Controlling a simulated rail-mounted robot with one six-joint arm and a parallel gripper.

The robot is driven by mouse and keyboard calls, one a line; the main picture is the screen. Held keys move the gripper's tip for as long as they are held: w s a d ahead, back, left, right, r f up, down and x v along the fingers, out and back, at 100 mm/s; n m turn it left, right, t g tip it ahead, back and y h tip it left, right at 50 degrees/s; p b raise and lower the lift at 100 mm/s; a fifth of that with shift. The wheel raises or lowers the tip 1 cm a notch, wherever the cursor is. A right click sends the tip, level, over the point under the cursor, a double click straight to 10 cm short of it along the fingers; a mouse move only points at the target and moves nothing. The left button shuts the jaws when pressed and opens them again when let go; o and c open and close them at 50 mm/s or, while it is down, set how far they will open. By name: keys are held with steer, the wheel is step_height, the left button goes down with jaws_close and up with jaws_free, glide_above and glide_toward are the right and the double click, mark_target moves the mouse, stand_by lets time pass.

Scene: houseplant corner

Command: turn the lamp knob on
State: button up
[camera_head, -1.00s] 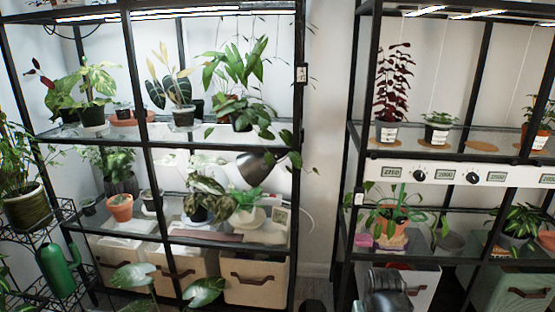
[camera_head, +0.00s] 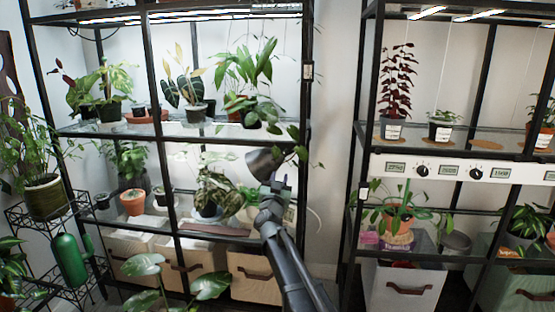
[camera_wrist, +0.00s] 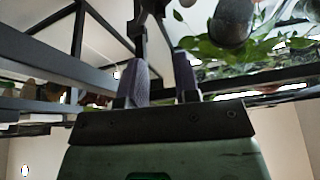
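A dark lamp shade (camera_head: 262,163) hangs over the middle tier of the left rack, above leafy plants. Two round black knobs, a left one (camera_head: 422,170) and a right one (camera_head: 475,173), sit on a white panel (camera_head: 440,170) with small displays on the right rack. I cannot tell which knob is the lamp's, nor its setting. My gripper (camera_head: 277,182) is raised at the left rack's front, beside the lamp shade in the picture. In the wrist view its two grey fingers (camera_wrist: 161,75) stand apart with nothing between them. A dark rounded thing (camera_wrist: 232,22), perhaps the shade, lies right of them.
Black upright posts (camera_head: 301,130) and shelf edges frame both racks. Potted plants crowd the shelves. Cloth bins (camera_head: 258,275) stand below on the left rack. A green can (camera_head: 70,260) stands on a wire stand. Open wall lies between the racks (camera_head: 335,130).

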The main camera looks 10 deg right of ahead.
mark_target(285, 154)
steer(key=p+x, duration=0.4)
steer(key=x, duration=0.7)
steer(key=shift+a, duration=0.1)
steer(key=shift+s, duration=0.1)
jaws_close()
